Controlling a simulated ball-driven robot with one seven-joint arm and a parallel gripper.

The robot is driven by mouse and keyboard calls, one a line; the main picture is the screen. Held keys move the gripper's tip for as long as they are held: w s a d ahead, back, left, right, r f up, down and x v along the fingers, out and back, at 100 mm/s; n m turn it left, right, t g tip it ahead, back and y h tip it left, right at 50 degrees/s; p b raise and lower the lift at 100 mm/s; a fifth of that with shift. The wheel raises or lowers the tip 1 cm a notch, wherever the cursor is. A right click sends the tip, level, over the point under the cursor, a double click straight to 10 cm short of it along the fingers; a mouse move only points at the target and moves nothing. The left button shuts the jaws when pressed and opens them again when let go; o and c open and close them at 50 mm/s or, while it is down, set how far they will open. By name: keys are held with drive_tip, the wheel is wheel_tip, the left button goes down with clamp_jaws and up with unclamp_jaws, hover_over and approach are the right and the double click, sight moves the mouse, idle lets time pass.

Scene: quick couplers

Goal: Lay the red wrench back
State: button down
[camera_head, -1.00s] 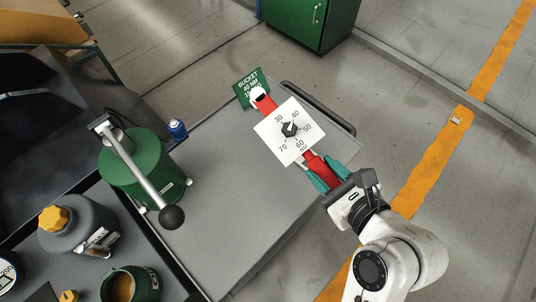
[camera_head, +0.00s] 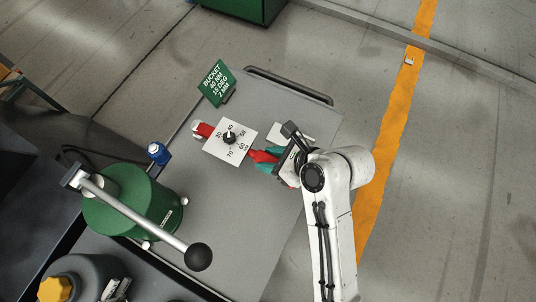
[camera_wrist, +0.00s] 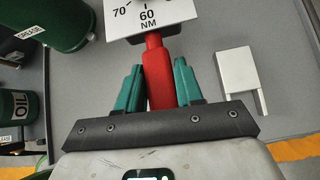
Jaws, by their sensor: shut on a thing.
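The red wrench (camera_head: 260,156) carries a square white dial plate (camera_head: 214,144) with a black knob and numbers from 30 to 70. Its head points left in the head view, over the grey tabletop (camera_head: 232,230). My gripper (camera_head: 267,161) is shut on the red handle, with a teal finger on each side. In the wrist view the handle (camera_wrist: 157,75) runs up between the teal fingers (camera_wrist: 156,85) to the dial plate (camera_wrist: 150,14). I cannot tell whether the wrench touches the tabletop.
A green sign (camera_head: 216,82) stands behind the wrench. A white notched block (camera_wrist: 237,71) lies right of my gripper. A green drum (camera_head: 130,212) with a long ball-ended lever (camera_head: 150,222) stands left, beside a blue can (camera_head: 158,152). The front tabletop is clear.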

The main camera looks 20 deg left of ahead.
drive_tip(key=shift+f+b, duration=1.3)
drive_tip(key=shift+f, duration=2.95)
drive_tip(key=c, duration=0.6)
unclamp_jaws()
drive_tip(key=shift+f, duration=0.1)
drive_tip(key=shift+c, duration=0.2)
drive_tip(key=shift+d+f, duration=0.1)
drive_tip(key=v, duration=1)
drive_tip(key=shift+d+r, duration=0.3)
